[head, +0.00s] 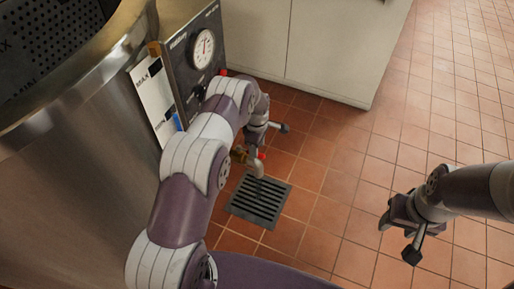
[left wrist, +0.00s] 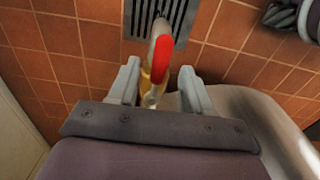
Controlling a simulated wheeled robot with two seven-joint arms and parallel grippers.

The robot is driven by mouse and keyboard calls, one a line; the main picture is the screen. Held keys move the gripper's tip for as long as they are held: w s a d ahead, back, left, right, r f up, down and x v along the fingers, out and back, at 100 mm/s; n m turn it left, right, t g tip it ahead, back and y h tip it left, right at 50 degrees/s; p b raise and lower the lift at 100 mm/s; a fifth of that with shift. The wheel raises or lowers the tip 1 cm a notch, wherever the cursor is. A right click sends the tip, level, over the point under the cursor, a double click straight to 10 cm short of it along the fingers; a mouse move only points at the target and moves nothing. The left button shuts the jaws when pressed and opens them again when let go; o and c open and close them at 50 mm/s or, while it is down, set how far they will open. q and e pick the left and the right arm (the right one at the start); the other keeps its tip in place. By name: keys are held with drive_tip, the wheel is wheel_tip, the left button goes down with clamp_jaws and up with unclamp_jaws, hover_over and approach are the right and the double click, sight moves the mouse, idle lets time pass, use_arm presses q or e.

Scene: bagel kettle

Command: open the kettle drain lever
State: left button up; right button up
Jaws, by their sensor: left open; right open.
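The kettle drain lever (left wrist: 160,58) has a red grip and shows between the fingers of my left gripper (left wrist: 160,80) in the left wrist view. The gripper is open, with a gap on each side of the lever. In the head view the lever's red end (head: 262,156) shows just below my left gripper (head: 258,135), which partly hides the valve. The brass drain valve (head: 238,155) and its spout (head: 258,170) sit low by the steel kettle (head: 90,190). My right gripper (head: 400,214) is open, far from the lever over the tiles at right.
A dark floor drain grate (head: 259,202) lies below the spout. A control panel (head: 185,60) with a round gauge (head: 202,48) stands beside the kettle. A pale cabinet (head: 320,50) is at the back. The tiled floor (head: 335,200) between my grippers is clear.

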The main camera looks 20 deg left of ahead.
use_arm(q)
wheel_tip(320, 180, up, 10)
drive_tip(key=p, duration=0.2)
drive_tip(key=shift+p, duration=0.4)
